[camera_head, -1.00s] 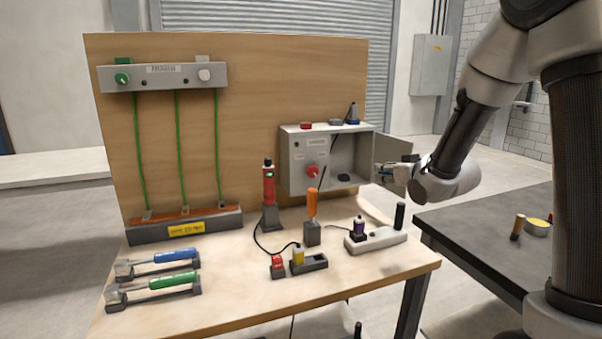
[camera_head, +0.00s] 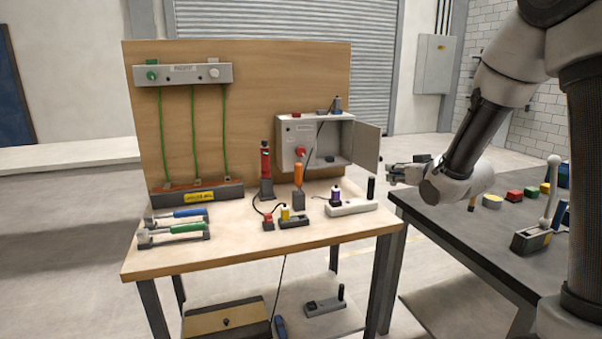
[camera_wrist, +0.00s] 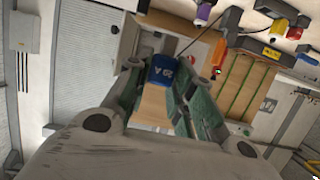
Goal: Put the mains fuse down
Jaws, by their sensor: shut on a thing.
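The mains fuse (camera_wrist: 162,72), a blue block with a white "20 A" mark, sits between the fingertips in the wrist view. My gripper (camera_wrist: 163,82) is shut on it. In the camera_head view my gripper (camera_head: 393,174) hangs in the air right of the grey fuse box (camera_head: 289,135), near the edge of its open door (camera_head: 367,147). The fuse is too small to make out clearly there. The gripper is apart from both tables.
The wooden bench (camera_head: 250,245) holds tools, a red tester (camera_head: 265,165) and a white power strip (camera_head: 350,208). The dark table (camera_head: 450,235) at right has free room at its left; several coloured blocks and a levered device (camera_head: 535,240) stand farther right.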

